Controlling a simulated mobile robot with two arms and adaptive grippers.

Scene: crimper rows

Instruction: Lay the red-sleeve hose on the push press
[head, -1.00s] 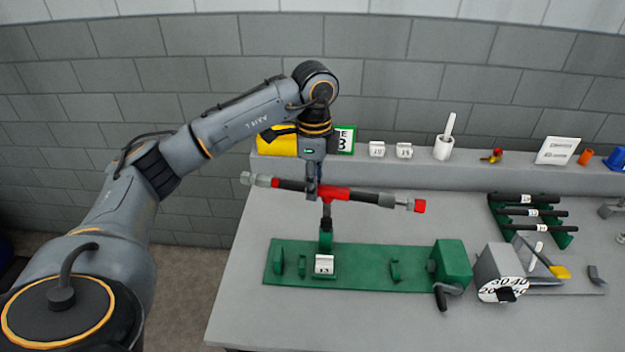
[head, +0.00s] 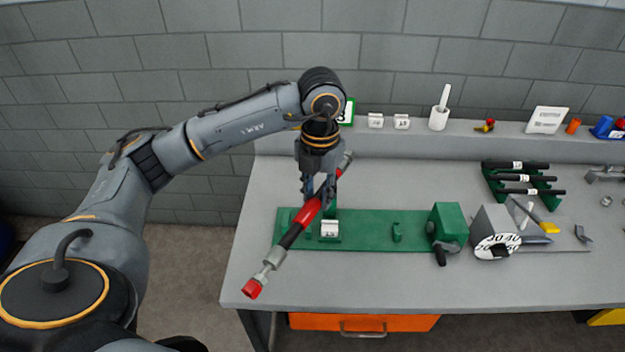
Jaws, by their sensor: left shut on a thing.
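The red-sleeve hose is a dark hose with a red sleeve (head: 307,214) at its middle, metal fittings at its ends and a red cap (head: 252,288) on the near end. My left gripper (head: 319,192) is shut on it near the sleeve. The hose slants from lower left to upper right, over the left part of a long green press (head: 365,229); whether it touches is unclear. This press has upright cradles, a white numbered tag and an end block (head: 447,226) with a dark handle. My right gripper is out of view.
A grey device with a numbered dial (head: 497,246) and yellow-tipped lever stands right of the green press. Behind it, a green rack (head: 497,190) holds several dark hoses. A white cup (head: 439,118) and small tags line the back ledge.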

